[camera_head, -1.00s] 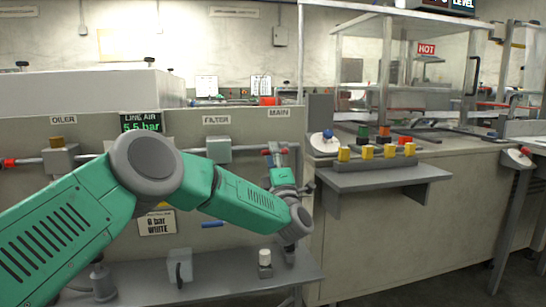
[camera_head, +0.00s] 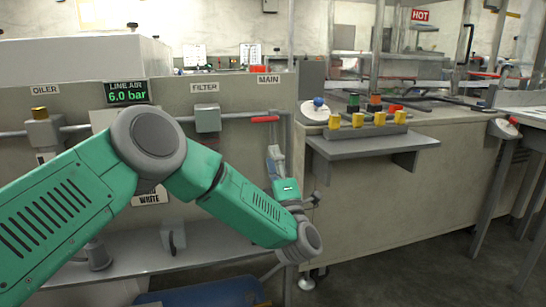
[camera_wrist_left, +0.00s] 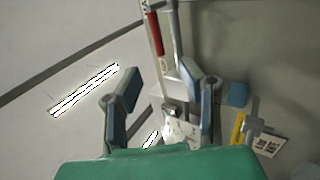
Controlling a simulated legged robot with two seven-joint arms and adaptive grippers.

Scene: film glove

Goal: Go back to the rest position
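My left arm, green with grey joints, reaches in from the left in the head view. Its gripper (camera_head: 274,158) points up in front of the panel, below the red handle (camera_head: 265,119) under the MAIN label. In the left wrist view the two blue-grey fingers (camera_wrist_left: 163,88) stand apart with nothing held between them. The red handle also shows there (camera_wrist_left: 153,35), beyond the fingertips and apart from them. The green display (camera_head: 127,92) reads LINE AIR 6.0 bar. My right gripper is out of view.
A grey shelf (camera_head: 205,250) runs below the panel (camera_head: 235,150). To the right, a button ledge (camera_head: 370,147) with several yellow blocks juts from a bench, close to my left wrist. Open floor (camera_head: 420,275) lies at the lower right.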

